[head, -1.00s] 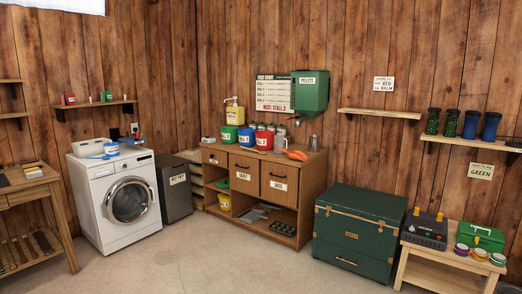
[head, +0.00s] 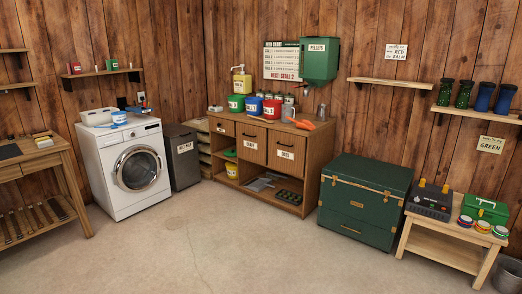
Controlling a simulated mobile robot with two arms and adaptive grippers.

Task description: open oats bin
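The oats bin (head: 287,150) is the right-hand closed front of the wooden cabinet (head: 318,150) at the back wall, with a white OATS label and a dark handle. Its front looks shut. A similar closed front (head: 251,142) with its own white label is directly to its left. An orange scoop (head: 302,124) lies on the cabinet top above the oats bin. Neither of my grippers is in the head view.
A green trunk (head: 365,200) stands right of the cabinet, and a low wooden table (head: 440,250) is beyond it. A washing machine (head: 125,170) and a dark bin (head: 181,155) stand to the left. A metal bucket (head: 508,275) is at the lower right. The floor (head: 240,240) in front is clear.

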